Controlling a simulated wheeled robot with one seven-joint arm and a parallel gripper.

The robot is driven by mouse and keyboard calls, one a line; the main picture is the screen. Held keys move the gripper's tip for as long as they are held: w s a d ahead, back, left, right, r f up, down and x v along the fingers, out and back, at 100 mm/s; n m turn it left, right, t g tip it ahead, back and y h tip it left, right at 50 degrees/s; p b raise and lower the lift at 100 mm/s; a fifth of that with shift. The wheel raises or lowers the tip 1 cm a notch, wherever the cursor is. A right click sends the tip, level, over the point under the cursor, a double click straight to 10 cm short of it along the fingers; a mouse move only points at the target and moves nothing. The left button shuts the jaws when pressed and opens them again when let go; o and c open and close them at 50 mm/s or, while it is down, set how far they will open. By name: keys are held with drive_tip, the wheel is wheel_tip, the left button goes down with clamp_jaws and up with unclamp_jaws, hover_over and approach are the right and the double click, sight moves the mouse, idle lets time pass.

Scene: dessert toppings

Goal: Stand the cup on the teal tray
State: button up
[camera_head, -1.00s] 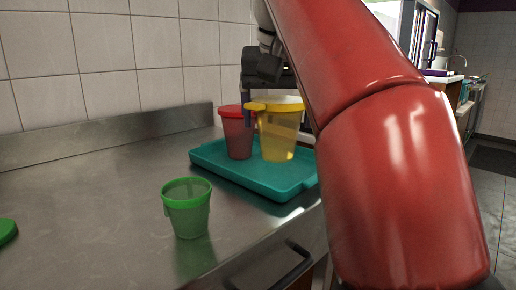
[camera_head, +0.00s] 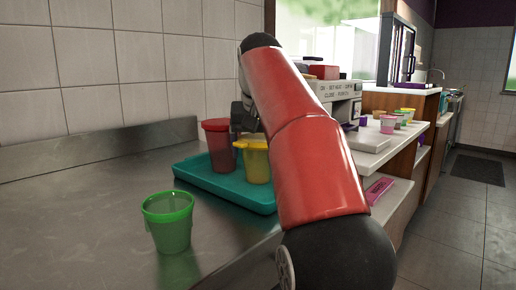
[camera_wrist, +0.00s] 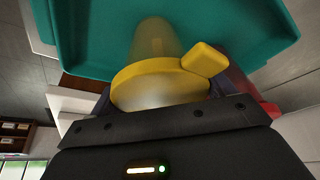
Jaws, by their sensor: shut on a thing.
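A yellow cup (camera_head: 257,165) with a yellow rim is over the teal tray (camera_head: 240,198), with its base at or very near the tray floor; I cannot tell if it touches. My gripper (camera_head: 247,118) is at its top, partly hidden behind my red arm. In the wrist view, the yellow cup (camera_wrist: 150,85) lies between the fingers of my gripper (camera_wrist: 160,93), a tab sticking out from its rim. The teal tray (camera_wrist: 95,25) spreads beyond it. A red cup (camera_head: 219,147) stands on the tray, left of and close beside the yellow one.
A green cup (camera_head: 168,222) stands on the steel counter (camera_head: 80,225), in front of the tray. The counter's left part is clear. A wall with a steel upstand runs behind. Shelves with several small cups (camera_head: 388,124) are at the right.

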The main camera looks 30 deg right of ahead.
drive_tip(key=o, duration=0.9)
drive_tip(key=p+v, duration=0.3)
drive_tip(key=v, duration=0.6)
drive_tip(key=shift+r, duration=0.25)
drive_tip(key=shift+s+r, duration=0.3)
drive_tip(key=shift+r, duration=0.3)
drive_tip(key=shift+s+a+r, duration=0.25)
drive_tip(key=shift+s+r, duration=0.05)
drive_tip(key=shift+r, duration=0.25)
